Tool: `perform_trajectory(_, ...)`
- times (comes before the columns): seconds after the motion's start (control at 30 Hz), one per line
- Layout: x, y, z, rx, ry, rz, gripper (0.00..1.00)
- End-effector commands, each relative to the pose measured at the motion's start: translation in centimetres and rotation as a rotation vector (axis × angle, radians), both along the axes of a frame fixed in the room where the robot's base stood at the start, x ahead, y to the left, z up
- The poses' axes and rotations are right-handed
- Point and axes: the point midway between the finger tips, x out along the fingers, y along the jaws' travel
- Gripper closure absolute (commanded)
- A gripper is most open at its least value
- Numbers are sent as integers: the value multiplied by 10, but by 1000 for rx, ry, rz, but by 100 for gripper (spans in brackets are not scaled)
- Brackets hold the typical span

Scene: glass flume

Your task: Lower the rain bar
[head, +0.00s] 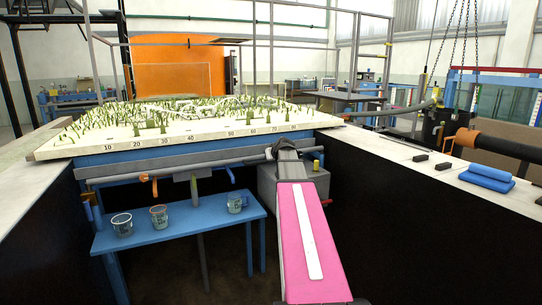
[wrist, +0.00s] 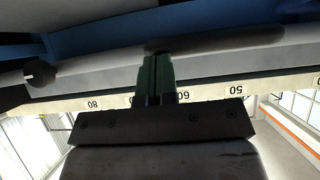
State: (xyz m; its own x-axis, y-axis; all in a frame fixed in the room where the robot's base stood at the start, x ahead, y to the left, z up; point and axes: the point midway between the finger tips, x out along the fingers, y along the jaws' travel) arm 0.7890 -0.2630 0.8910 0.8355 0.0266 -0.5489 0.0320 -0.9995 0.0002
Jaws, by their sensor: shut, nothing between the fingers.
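I cannot pick out the rain bar for certain. A thin grey frame of posts and a horizontal bar (head: 220,43) stands above the planted model board (head: 190,122), and this may be it. My gripper (head: 283,145) is at the board's front edge, right of centre, at the end of my pink arm. In the wrist view my gripper (wrist: 158,50) shows as dark green fingers, shut together and empty. Their tips are close to a grey rounded pipe (wrist: 230,41) under the numbered edge; I cannot tell whether they touch it. The wrist view shows the edge numbers upside down.
A grey box (head: 309,184) is beside my arm. The right ledge (head: 420,172) carries dark blocks and blue rolls (head: 487,178). Orange-collared dark pipe (head: 500,147) and chains are at far right.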

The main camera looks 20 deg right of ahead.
Motion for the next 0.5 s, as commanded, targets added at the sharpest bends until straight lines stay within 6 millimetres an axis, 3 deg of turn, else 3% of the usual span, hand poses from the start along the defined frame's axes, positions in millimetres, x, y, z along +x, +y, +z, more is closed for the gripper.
perform_trajectory(0.5, 0, 2, 0, -2, 13, 5, 100)
